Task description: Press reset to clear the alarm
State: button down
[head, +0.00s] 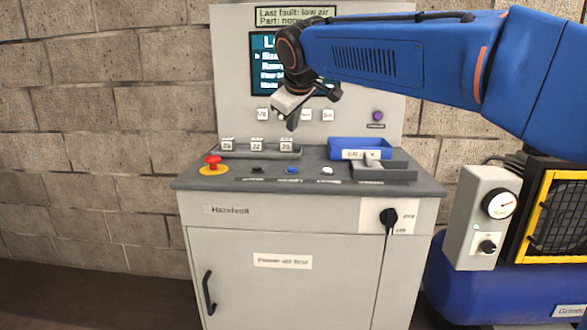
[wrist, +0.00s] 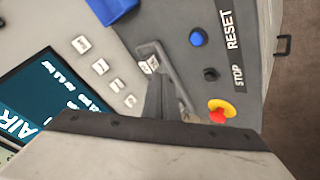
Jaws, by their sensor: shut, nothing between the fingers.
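The blue button (head: 292,170) is on the grey console top, between a black button (head: 257,169) and a white button (head: 327,170). In the wrist view the blue button (wrist: 197,38) sits beside the RESET lettering (wrist: 229,29), and the black button (wrist: 210,74) beside STOP. My gripper (head: 292,124) is shut and empty, in the air in front of the upright panel, above and behind the button row. In the wrist view my gripper (wrist: 158,80) covers part of the slotted rack. A screen (head: 265,62) is partly hidden by my arm.
A red mushroom button (head: 213,160) on a yellow base is at the console's left. A rack of tags (head: 257,151), a blue bin (head: 345,144) and a grey tray (head: 395,174) stand along the top. A compressor (head: 480,285) is at the right.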

jog(key=shift+f, duration=4.4)
jog(key=shift+f, duration=0.9)
jog(key=shift+r, duration=0.9)
jog(key=shift+r, duration=2.5)
